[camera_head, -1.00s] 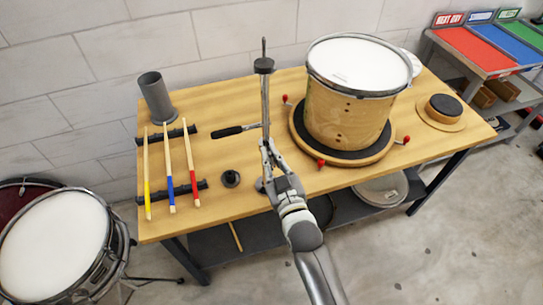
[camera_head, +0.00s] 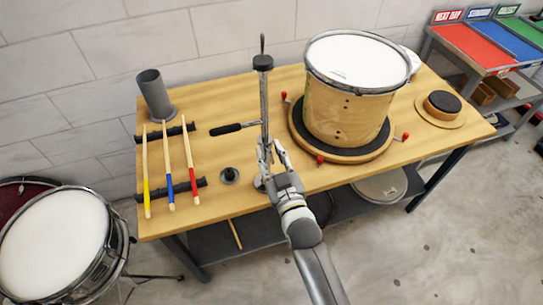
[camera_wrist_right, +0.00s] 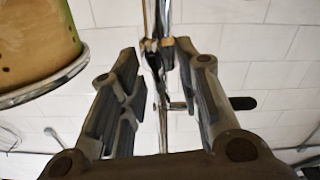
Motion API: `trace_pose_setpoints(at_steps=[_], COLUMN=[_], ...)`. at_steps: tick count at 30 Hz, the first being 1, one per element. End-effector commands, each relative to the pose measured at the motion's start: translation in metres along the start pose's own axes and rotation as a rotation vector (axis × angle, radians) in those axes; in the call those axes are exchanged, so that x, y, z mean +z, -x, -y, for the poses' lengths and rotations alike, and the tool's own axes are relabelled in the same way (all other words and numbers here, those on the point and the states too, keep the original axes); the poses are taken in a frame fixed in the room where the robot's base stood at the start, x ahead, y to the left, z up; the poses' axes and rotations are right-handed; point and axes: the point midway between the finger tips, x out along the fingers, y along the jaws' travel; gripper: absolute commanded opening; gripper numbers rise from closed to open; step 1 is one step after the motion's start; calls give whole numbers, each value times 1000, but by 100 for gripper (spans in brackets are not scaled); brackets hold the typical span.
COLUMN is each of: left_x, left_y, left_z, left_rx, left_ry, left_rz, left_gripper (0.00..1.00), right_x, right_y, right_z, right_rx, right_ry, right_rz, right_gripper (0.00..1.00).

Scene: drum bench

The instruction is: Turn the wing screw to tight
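The upright metal stand (camera_head: 264,105) rises near the bench's front edge, with a dark round piece near its top. A black-handled bar (camera_head: 226,129) reaches left from its middle. My right gripper (camera_head: 270,147) is at the lower part of the stand. In the right wrist view, which is upside down, its two fingers (camera_wrist_right: 162,85) are apart, with the rod between them. A small metal fitting (camera_wrist_right: 158,48) shows on the rod near the fingertips; I cannot clearly make out the wing screw there. Contact cannot be told. My left gripper is not in view.
A drum (camera_head: 345,115) stands on a round base with red-tipped knobs, close right of the stand. Drumsticks (camera_head: 168,170) lie on dark rests at left, by a grey cup (camera_head: 155,92). A small black knob (camera_head: 229,176) sits left of my gripper.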

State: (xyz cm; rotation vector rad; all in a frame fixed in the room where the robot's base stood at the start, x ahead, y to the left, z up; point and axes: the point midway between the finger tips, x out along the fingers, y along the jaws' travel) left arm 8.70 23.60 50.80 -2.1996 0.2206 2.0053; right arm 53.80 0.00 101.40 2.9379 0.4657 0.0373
Motion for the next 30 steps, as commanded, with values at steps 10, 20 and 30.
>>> trace_pose_setpoints(at_steps=[10,20,30], left_x=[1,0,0], left_y=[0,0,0], left_z=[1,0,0], left_rx=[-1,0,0], left_ry=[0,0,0], left_rz=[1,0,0], left_gripper=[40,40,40], right_x=[2,1,0], right_y=[39,100,120], right_z=[0,0,0], right_rx=[-1,-1,0], right_ry=[0,0,0], right_rz=[4,2,0], right_gripper=[31,31,31])
